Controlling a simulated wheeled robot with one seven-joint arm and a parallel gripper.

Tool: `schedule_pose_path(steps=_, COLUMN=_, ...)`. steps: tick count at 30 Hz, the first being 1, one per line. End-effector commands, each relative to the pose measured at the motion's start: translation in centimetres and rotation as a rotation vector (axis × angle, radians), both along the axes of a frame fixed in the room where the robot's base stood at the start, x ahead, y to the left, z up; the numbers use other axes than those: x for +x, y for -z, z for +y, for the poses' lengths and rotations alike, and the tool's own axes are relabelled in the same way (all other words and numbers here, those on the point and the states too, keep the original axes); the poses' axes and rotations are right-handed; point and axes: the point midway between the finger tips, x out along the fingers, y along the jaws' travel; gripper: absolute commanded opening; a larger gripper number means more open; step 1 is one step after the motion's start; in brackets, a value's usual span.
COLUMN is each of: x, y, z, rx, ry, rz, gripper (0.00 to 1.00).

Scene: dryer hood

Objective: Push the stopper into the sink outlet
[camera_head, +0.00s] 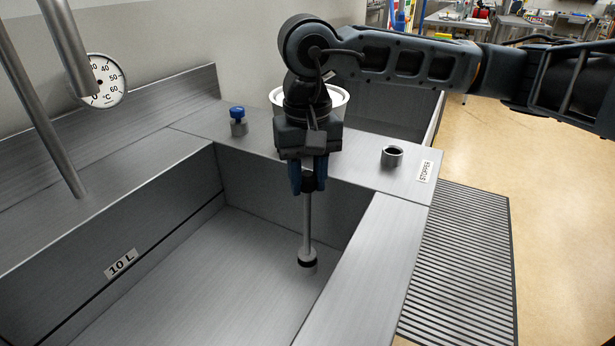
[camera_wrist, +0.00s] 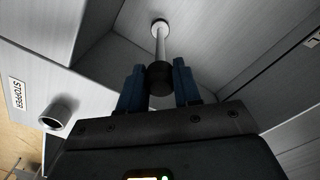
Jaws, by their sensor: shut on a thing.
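The stopper (camera_head: 308,226) is a slim grey rod with a black knob on top and a wider, dark-ringed plug at its lower end. My gripper (camera_head: 308,187) is shut on the black knob, and the rod hangs about upright inside the sink (camera_head: 240,262). In the wrist view the stopper (camera_wrist: 160,48) runs from the knob between my gripper's blue fingers (camera_wrist: 158,80) down to a pale round end. The plug is at or close above the sink floor. I cannot tell whether it touches. The sink outlet is not visible apart from the plug.
An empty holder ring (camera_head: 392,156) stands on the right rim by a "STOPPER" label (camera_head: 426,171). A blue-topped knob (camera_head: 238,121) is on the back rim, with a white container (camera_head: 337,97) behind my gripper. Metal pipes (camera_head: 40,100) and a thermometer dial (camera_head: 103,82) are at left.

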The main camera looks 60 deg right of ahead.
Motion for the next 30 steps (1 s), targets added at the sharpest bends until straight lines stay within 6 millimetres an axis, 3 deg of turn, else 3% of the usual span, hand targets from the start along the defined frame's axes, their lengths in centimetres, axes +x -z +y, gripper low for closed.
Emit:
schedule_pose_path(steps=28, x=0.0, y=1.6, z=0.0, rx=0.0, ry=0.0, rz=0.0, gripper=0.02)
schedule_pose_path(steps=29, x=0.0, y=1.5, z=0.0, rx=0.001, ry=0.0, rz=0.001, gripper=0.35)
schedule_pose_path(steps=30, x=0.0, y=1.5, z=0.0, rx=0.001, ry=0.0, rz=0.0, gripper=0.38)
